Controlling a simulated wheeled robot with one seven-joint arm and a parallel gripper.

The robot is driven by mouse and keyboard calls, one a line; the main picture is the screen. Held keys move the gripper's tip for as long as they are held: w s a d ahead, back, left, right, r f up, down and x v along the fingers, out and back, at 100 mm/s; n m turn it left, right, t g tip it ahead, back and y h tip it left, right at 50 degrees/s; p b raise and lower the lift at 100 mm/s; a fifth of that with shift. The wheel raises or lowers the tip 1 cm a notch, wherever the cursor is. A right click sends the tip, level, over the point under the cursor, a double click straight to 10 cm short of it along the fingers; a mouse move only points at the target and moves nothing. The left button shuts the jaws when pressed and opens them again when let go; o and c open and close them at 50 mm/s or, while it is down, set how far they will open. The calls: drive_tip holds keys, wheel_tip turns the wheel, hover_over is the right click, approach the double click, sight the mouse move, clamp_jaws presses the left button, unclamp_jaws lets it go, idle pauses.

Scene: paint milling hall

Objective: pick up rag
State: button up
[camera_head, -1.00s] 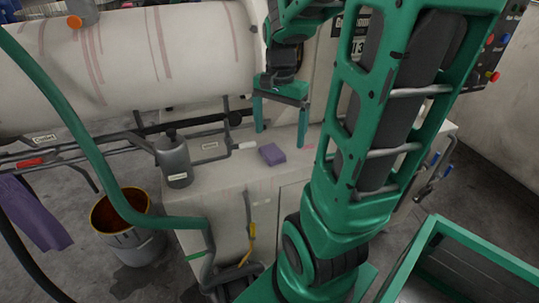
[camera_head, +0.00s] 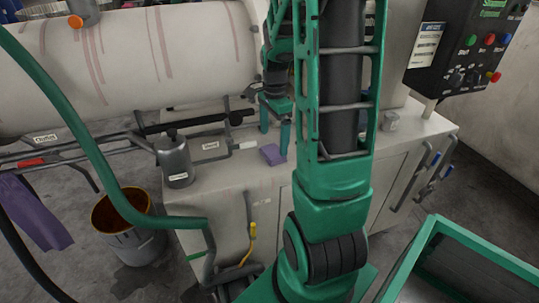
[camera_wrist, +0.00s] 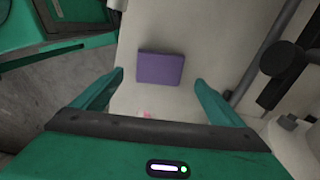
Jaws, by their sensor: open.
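A folded purple rag (camera_head: 272,154) lies flat on the pale cabinet top (camera_head: 235,180). In the wrist view the rag (camera_wrist: 160,68) shows whole, between and slightly beyond my fingertips. My gripper (camera_head: 275,136) is open and empty, just above and behind the rag in the head view. Its fingers (camera_wrist: 160,80) point down towards the cabinet top with a gap to the rag on both sides. I see no contact. A longer purple cloth (camera_head: 36,212) hangs at the far left.
A grey oil can (camera_head: 174,162) stands left of the rag, with pipes behind it. A large white drum (camera_head: 120,60) is at the back. A small tin (camera_head: 391,121) stands to the right. A bucket (camera_head: 125,225) and a green-rimmed bin (camera_head: 480,245) stand low in front.

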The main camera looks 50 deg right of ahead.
sight(272, 151)
wheel_tip(272, 151, down, 5)
drive_tip(key=shift+w+a, duration=0.1)
drive_tip(key=shift+a, duration=0.05)
drive_tip(key=c, duration=1.1)
